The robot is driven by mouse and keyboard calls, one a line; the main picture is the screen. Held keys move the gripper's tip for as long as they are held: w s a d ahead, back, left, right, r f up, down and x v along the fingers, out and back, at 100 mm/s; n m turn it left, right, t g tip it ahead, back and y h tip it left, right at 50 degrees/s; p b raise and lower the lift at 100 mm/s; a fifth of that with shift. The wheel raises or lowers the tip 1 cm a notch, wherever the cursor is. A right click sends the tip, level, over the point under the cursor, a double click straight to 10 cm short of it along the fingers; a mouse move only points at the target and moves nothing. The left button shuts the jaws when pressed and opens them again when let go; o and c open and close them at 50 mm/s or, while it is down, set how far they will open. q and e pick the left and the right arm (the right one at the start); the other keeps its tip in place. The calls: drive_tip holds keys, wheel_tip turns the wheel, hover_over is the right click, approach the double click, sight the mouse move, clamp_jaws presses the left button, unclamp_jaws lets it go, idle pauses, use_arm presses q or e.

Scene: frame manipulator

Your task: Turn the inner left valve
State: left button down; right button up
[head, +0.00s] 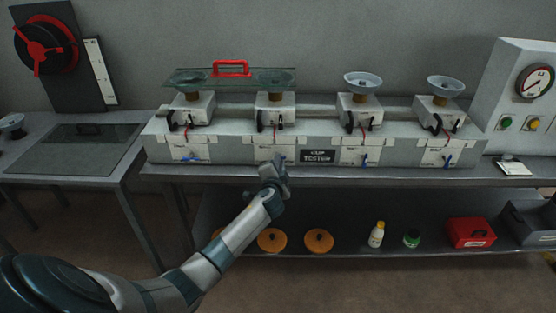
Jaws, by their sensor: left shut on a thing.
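The cup tester (233,150) is a long grey bench unit with several stations, each with a small blue valve handle low on its front. The inner left valve (284,157) is on the second station from the left, just left of the dark "CUP TESTER" sign. My left gripper (275,164) is in front of this valve and shut on it. The gripper hides most of the valve, so its exact angle cannot be told. The outer left valve (190,159) lies roughly level. The inner right valve (361,162) and outer right valve (447,161) look roughly upright. My right gripper is not in view.
A glass plate with a red handle (231,68) lies over the two left cups. Uncovered bowls (362,80) top the right stations. The shelf below holds orange discs (318,240), a yellow-white bottle (377,234), a green jar (411,238) and a red box (470,232).

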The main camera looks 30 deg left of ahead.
use_arm(q)
drive_tip(key=shift+w+d+f+m+g+y+p, duration=0.15)
drive_tip(key=shift+m+y+p, duration=0.1)
drive_tip(key=shift+m, duration=0.55)
drive_tip(key=shift+s+f+m+g+y+p, duration=0.1)
drive_tip(key=shift+m+y+p, duration=0.1)
drive_tip(key=shift+m, duration=0.6)
drive_tip(key=shift+w+d+f+m+g+y+p, duration=0.15)
drive_tip(key=shift+m+p, duration=0.1)
drive_tip(key=shift+m, duration=0.55)
drive_tip(key=shift+s, duration=0.1)
drive_tip(key=c, duration=1.7)
unclamp_jaws()
drive_tip(key=shift+c, duration=0.2)
drive_tip(key=shift+r, duration=0.1)
drive_tip(key=shift+s, duration=0.1)
drive_tip(key=b+v, duration=0.2)
drive_tip(key=v, duration=1.5)
drive_tip(key=shift+b, duration=0.35)
drive_tip(key=shift+d, duration=0.15)
